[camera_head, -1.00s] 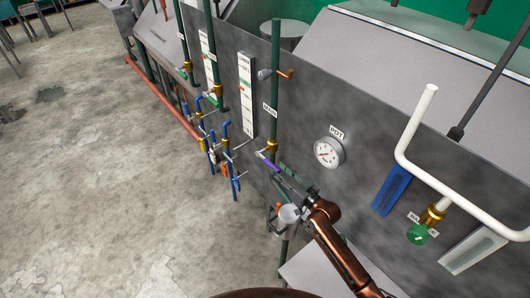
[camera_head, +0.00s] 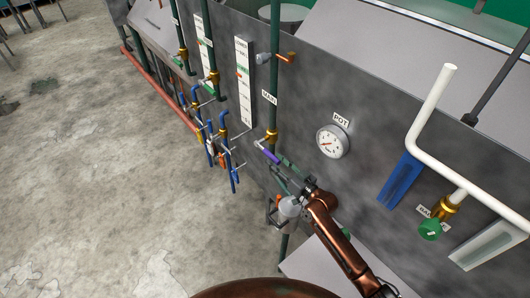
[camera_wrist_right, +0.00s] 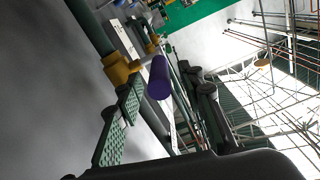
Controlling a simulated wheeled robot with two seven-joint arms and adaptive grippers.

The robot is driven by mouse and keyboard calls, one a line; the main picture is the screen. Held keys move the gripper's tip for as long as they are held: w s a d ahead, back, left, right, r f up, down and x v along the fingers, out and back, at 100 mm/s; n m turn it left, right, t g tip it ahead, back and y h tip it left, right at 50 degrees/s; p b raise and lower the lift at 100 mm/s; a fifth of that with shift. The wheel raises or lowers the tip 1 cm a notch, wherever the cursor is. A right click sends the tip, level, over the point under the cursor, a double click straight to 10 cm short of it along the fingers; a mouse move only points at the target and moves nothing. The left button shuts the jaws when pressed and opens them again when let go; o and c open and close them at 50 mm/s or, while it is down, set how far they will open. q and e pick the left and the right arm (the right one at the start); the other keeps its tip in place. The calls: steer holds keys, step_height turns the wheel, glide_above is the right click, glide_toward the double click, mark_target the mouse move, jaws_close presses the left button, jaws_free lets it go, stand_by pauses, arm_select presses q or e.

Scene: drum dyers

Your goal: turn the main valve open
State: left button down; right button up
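The main valve has a brass body (camera_head: 271,136) on a green vertical pipe (camera_head: 274,80) with a MAIN label. Its lever ends in a purple grip (camera_head: 268,153), pointing down and right in the head view. In the right wrist view the purple grip (camera_wrist_right: 159,78) sticks out from the brass body (camera_wrist_right: 118,68). My right gripper (camera_head: 287,170) is just below and right of the grip. Its fingers look spread, with a green perforated pad on the left and a dark finger on the right. The purple grip shows between them; I see no contact. My left gripper is not in view.
A grey panel stands behind the valve, with a POT gauge (camera_head: 332,142) to the right and a white bent pipe (camera_head: 432,105) farther right. Several blue-handled valves (camera_head: 222,150) are left of it. The concrete floor (camera_head: 80,190) at left is largely clear.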

mark_target(266, 151)
steer(key=x, duration=0.7)
steer(key=shift+w+a, duration=0.15)
steer(key=shift+w, duration=0.05)
steer(key=shift+c, duration=0.7)
jaws_close()
